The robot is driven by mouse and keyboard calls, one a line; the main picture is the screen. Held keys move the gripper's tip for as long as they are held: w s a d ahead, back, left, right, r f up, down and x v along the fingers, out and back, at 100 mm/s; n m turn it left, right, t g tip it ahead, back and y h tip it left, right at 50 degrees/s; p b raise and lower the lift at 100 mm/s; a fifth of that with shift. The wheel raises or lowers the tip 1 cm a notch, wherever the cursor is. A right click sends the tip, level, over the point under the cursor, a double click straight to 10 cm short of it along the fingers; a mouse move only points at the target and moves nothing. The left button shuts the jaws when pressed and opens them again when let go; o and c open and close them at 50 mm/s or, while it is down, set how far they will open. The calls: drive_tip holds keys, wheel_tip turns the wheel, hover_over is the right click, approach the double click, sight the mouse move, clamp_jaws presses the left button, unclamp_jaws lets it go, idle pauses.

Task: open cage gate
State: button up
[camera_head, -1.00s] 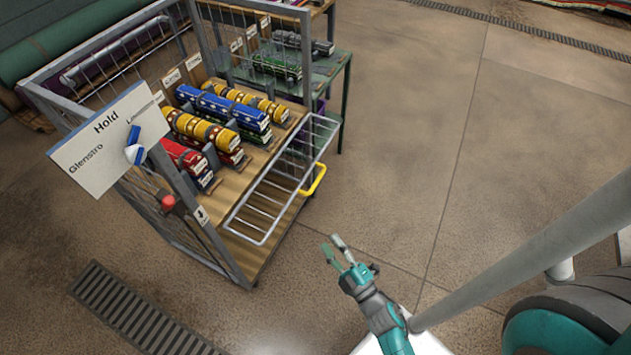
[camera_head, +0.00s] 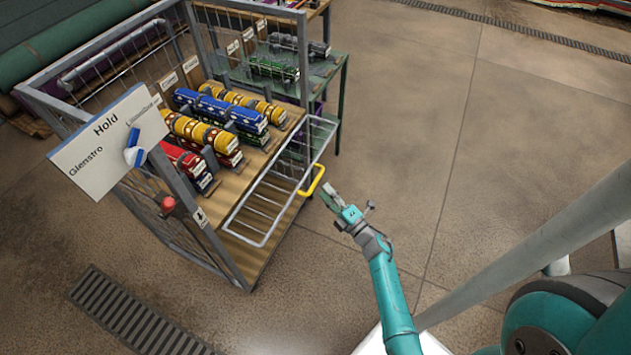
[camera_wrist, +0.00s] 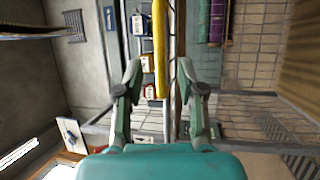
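The cage (camera_head: 213,236) is a grey metal frame with mesh sides around a wooden shelf. Its gate (camera_head: 262,240) is a low wire panel across the front, with a yellow handle (camera_head: 314,181) on its right part. The gate looks across the opening; I cannot tell if it is latched. My gripper (camera_head: 329,191) is just right of and slightly below the handle in the head view. In the wrist view my gripper (camera_wrist: 159,72) is open, and the yellow handle (camera_wrist: 160,45) shows as a vertical bar between its fingers, seemingly ahead of them. Contact is not visible.
Several coloured rolled packs (camera_head: 205,133) lie on the cage shelf. A white "Hold" sign (camera_head: 108,140) and a red knob (camera_head: 168,204) are on the cage's left side. A green table (camera_head: 334,80) stands behind. The floor (camera_head: 510,180) to the right is clear.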

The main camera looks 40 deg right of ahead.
sight(315, 180)
drive_tip(key=w, duration=0.3)
drive_tip(key=w+r, duration=0.1)
drive_tip(key=w, duration=0.1)
drive_tip(key=shift+w+d, duration=0.1)
drive_tip(key=shift+w, duration=0.25)
clamp_jaws()
